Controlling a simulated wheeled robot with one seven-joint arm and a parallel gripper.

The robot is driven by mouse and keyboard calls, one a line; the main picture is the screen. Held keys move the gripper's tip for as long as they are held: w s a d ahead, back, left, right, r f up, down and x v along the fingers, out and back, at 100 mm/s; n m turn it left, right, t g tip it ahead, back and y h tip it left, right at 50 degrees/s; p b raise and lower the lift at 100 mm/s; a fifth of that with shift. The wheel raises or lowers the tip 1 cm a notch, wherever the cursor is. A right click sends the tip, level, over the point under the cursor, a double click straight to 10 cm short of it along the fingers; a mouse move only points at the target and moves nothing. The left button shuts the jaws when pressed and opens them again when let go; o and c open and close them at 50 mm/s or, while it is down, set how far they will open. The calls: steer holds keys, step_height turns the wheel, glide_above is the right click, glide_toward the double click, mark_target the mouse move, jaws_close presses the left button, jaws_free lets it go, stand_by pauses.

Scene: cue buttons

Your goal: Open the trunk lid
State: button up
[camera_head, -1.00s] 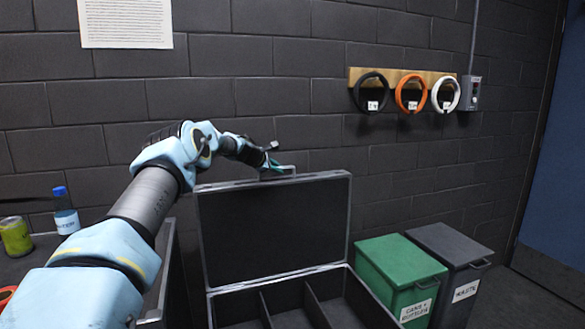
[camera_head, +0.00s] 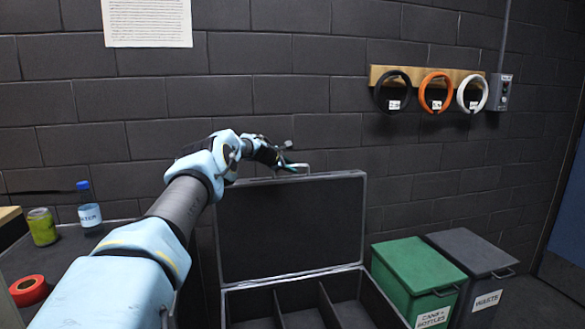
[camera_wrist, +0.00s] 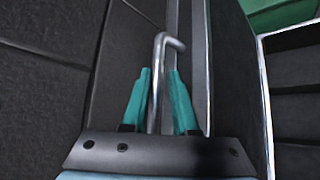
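The trunk (camera_head: 365,277) stands on the floor with its lid (camera_head: 290,230) raised about upright, so the divided inside shows. My gripper (camera_head: 292,168) is at the lid's top edge. In the wrist view, the lid's bent metal handle (camera_wrist: 158,80) lies between the two teal fingers of my gripper (camera_wrist: 159,80). The fingers stand apart, with a narrow gap showing beside the handle. The lid (camera_wrist: 225,70) also shows there at the right of the fingers, edge-on.
A green bin (camera_head: 415,265) and a grey bin (camera_head: 470,252) stand right of the trunk. A side table at the left holds a can (camera_head: 42,227), a bottle (camera_head: 89,210) and red tape (camera_head: 28,290). The brick wall (camera_head: 330,110) is close behind the lid.

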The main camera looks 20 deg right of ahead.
steer(key=o, duration=0.3)
steer(key=shift+s+a+r+b, duration=0.2)
steer(key=shift+a+r+b, duration=0.1)
steer(key=shift+a+b, duration=0.25)
steer(key=b+v, duration=0.4)
steer(key=v, duration=0.5)
steer(key=shift+s+r+b, duration=0.15)
steer(key=shift+s+b, duration=0.1)
steer(key=shift+b, duration=0.1)
steer(key=shift+a, duration=0.1)
